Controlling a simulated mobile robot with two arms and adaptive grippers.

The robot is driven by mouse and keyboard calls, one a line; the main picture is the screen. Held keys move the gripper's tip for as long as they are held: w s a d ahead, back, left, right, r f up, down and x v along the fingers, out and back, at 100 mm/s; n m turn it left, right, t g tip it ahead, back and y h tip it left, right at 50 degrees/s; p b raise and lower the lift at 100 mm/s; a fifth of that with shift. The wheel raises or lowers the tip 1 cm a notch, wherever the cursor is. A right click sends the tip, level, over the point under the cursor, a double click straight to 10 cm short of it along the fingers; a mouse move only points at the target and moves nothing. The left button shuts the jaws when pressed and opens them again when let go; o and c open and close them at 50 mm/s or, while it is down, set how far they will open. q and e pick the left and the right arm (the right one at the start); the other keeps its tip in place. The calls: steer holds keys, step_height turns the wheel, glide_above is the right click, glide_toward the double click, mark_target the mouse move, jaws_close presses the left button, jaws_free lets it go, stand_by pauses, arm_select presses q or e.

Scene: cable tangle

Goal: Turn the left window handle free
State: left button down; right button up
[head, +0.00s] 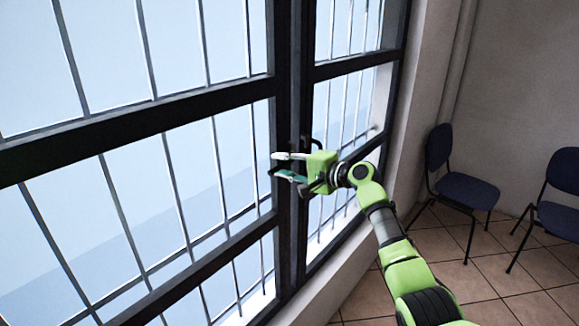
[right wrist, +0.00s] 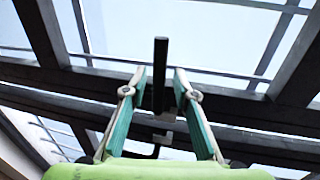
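My right gripper (head: 281,165) reaches in from the right to the dark window frame, its fingers pointing left. In the right wrist view its two teal-padded fingers are open. A dark straight bar, which looks like the left window handle (right wrist: 160,60), stands between the fingertips with a visible gap on each side. In the head view I cannot clearly make out this handle by the gripper. A second dark, curved handle (head: 316,143) shows just above the gripper body. My left gripper is not in view.
Dark window frames (head: 140,118) with thin bars outside fill the left and middle. A pale sill (head: 330,285) runs below. Blue chairs (head: 465,188) stand on the tiled floor (head: 435,245) at the right, apart from my arm.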

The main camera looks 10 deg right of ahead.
steer(key=v, duration=1.2)
steer(key=s+d+f+g+h+b, duration=0.1)
steer(key=s+f+h, duration=0.1)
steer(key=f, duration=1.1)
steer(key=s+d+f+g+h, duration=0.1)
steer(key=s+f+h, duration=0.1)
steer(key=f, duration=1)
steer(key=s+d+f+g+h+b, duration=0.1)
steer(key=s+d+f+h, duration=0.1)
steer(key=f, duration=1.1)
steer(key=s+f+n+g+h, duration=0.1)
steer(key=s+f, duration=0.4)
steer(key=f, duration=0.3)
steer(key=s+f+n+g+h, duration=0.1)
steer(key=s+f, duration=0.4)
steer(key=f, duration=0.3)
steer(key=s+f+n+g+h+b, duration=0.1)
steer(key=s+f+n+g+b, duration=0.3)
steer(key=s+f, duration=1.4)
steer(key=s+a+f+n+g, duration=0.1)
steer(key=s+f+n, duration=0.2)
steer(key=s, duration=1.2)
steer(key=s+a+f+n+g, duration=0.1)
steer(key=s+f+n, duration=0.3)
steer(key=s, duration=1.2)
steer(key=shift+a+f+h+p, duration=0.35)
steer(key=shift+a+h+p, duration=0.05)
steer(key=shift+a, duration=0.2)
